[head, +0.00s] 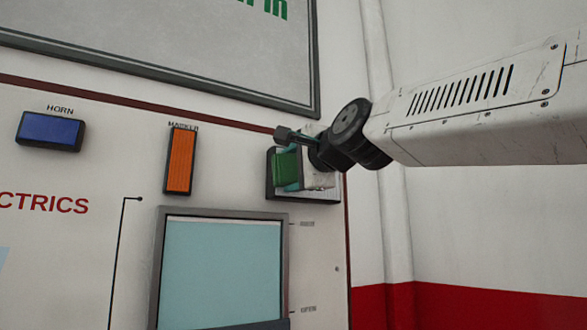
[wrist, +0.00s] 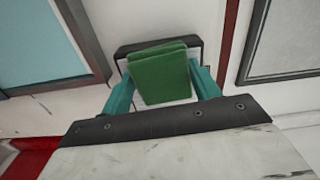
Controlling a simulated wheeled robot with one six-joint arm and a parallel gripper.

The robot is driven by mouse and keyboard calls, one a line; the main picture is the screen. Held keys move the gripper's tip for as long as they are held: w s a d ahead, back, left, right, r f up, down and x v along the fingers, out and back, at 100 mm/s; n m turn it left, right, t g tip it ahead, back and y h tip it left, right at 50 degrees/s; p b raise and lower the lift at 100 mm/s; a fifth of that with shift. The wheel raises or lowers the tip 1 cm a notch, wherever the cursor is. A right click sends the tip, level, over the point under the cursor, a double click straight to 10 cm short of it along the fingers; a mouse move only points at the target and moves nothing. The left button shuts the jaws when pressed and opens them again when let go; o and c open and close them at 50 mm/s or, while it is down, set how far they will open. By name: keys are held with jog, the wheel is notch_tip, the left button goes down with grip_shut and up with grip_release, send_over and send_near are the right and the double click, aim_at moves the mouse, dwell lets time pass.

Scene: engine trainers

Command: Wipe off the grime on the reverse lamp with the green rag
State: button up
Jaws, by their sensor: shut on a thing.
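The green rag (wrist: 160,76) is a folded pad held between the two teal fingers of my gripper (wrist: 162,84). It also shows in the head view (head: 286,167). My gripper (head: 290,172) is shut on the rag and holds it in front of a dark-framed lamp with a pale face (head: 322,195), at the right edge of the panel. In the wrist view the lamp's dark rim (wrist: 127,48) shows around the rag. The rag covers most of the lamp, so its label and any grime are hidden. I cannot tell whether the rag touches the lamp face.
An orange marker lamp (head: 180,160) and a blue horn lamp (head: 50,131) sit to the left on the panel. A framed blue-green window (head: 220,270) is below. A large framed board (head: 180,50) is above. Bare wall (head: 470,230) lies to the right.

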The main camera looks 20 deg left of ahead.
jog(key=w+d, duration=0.2)
jog(key=w, duration=0.1)
jog(key=shift+d, duration=0.25)
jog(key=shift+s+a+f, duration=0.1)
jog(key=shift+s+a, duration=1.3)
jog(key=shift+s+d, duration=0.3)
jog(key=shift+s, duration=0.1)
jog(key=v, duration=0.3)
jog(key=shift+s+d, duration=0.15)
jog(key=shift+d, duration=0.2)
jog(key=shift+s+d, duration=0.4)
jog(key=shift+d, duration=0.05)
